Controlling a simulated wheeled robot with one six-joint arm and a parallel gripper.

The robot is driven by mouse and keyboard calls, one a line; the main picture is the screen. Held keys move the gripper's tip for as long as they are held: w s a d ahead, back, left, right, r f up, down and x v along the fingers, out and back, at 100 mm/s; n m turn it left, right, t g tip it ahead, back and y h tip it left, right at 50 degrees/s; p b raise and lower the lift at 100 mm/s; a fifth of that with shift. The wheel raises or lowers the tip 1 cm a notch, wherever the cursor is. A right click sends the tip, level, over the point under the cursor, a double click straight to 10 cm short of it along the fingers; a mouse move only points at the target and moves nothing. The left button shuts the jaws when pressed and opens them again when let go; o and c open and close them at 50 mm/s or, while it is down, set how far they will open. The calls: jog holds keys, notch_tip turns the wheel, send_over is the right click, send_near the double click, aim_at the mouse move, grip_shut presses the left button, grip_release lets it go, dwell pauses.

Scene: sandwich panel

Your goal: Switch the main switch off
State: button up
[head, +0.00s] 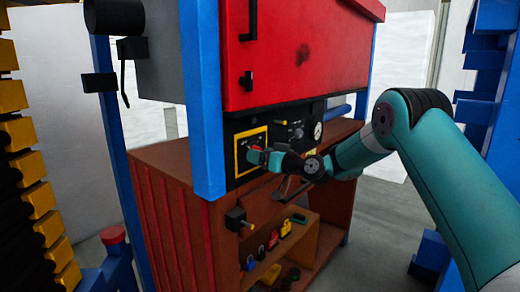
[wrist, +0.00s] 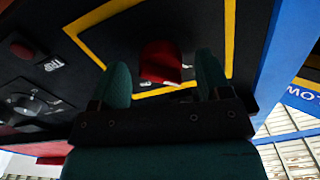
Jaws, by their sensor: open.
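The main switch is a red handle (wrist: 161,62) on a black panel face, inside a yellow square outline (wrist: 95,17). In the head view the yellow outline (head: 237,160) is on the black panel under the red cabinet, and a bit of red (head: 255,148) shows at my fingertips. My gripper (head: 259,157) reaches the panel from the right. In the wrist view my gripper (wrist: 163,75) is open, with one teal finger on each side of the red handle. I cannot tell whether the fingers touch it. The handle's far side is hidden.
A red button (wrist: 21,50) near a "TRIP" label and a black dial (wrist: 40,100) are left of the switch in the wrist view. A round gauge (head: 318,131) is on the panel. A blue post (head: 203,100) stands close left. Padlocks (head: 285,229) sit on the brown shelf below.

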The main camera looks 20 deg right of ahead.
jog(key=shift+w+a, duration=0.25)
jog(key=shift+w, duration=0.1)
jog(key=shift+c, duration=0.5)
jog(key=c, duration=0.8)
jog(key=n+b, duration=0.1)
jog(key=b, duration=0.3)
jog(key=shift+f, duration=0.4)
jog(key=shift+r+n+b, duration=0.1)
jog(key=shift+n+b, duration=0.4)
jog(key=shift+b, duration=0.75)
jog(key=shift+r+b, duration=0.2)
jog(key=shift+b, duration=0.1)
jog(key=shift+c, duration=0.2)
jog(key=shift+r, duration=0.1)
